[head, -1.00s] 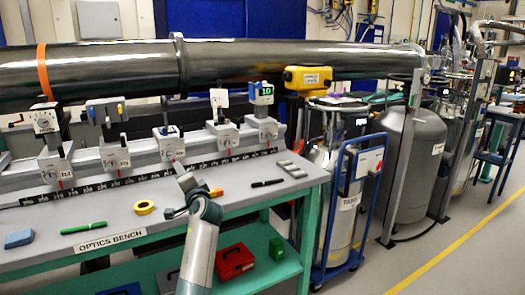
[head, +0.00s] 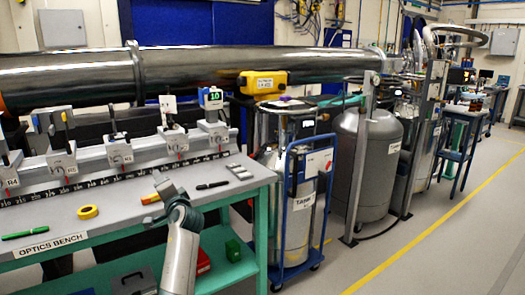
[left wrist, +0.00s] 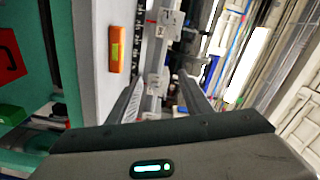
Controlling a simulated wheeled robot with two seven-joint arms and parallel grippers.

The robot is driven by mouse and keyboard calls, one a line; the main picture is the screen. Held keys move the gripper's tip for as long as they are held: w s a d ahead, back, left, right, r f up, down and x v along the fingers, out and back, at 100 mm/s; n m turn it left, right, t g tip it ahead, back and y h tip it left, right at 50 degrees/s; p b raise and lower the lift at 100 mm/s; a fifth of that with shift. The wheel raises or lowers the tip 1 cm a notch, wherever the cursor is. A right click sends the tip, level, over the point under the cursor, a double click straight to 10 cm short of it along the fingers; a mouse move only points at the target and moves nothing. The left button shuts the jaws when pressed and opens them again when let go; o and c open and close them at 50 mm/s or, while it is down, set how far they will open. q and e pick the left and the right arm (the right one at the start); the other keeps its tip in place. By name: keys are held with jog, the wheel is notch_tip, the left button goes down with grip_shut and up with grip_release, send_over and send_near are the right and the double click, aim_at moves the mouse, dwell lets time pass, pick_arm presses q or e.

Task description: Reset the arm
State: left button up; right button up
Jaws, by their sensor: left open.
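My left arm rises from the bottom of the head view, over the front edge of the optics bench (head: 125,212). Its left gripper (head: 161,183) is small there and points away over the bench top. In the left wrist view the two fingers of this gripper (left wrist: 160,98) stand apart with nothing held between them. An orange tool with a green patch (left wrist: 115,49) lies on the bench beside the fingers; it also shows in the head view (head: 150,198). My right arm and gripper are not in view.
A rail with several mounts (head: 120,152) runs along the bench. A blue cart with a tank (head: 290,225) stands right of the bench. Open floor (head: 450,235) lies at right.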

pick_arm(q)
jog(key=s+f+n+g+h, duration=0.2)
jog(key=s+f+g, duration=0.1)
jog(key=s+f, duration=1.15)
jog(key=s+f+n+g+h, duration=0.2)
jog(key=s+f, duration=0.9)
jog(key=f, duration=0.7)
jog(key=s+d+f+g+h, duration=0.2)
jog(key=s+d+f, duration=0.2)
jog(key=s, duration=0.8)
jog(key=s+d+f+n+g+h, duration=0.1)
jog(key=s+d+f+g+h, duration=0.15)
jog(key=s, duration=1.05)
jog(key=s+d+f+g+h, duration=0.2)
jog(key=s+d+f, duration=0.3)
jog(key=s, duration=0.7)
notch_tip(320, 180, down, 16)
jog(key=w+d+t+p, duration=0.1)
jog(key=t+p, duration=0.1)
jog(key=p, duration=0.9)
jog(key=shift+d+f, duration=0.15)
jog(key=shift+f, duration=0.05)
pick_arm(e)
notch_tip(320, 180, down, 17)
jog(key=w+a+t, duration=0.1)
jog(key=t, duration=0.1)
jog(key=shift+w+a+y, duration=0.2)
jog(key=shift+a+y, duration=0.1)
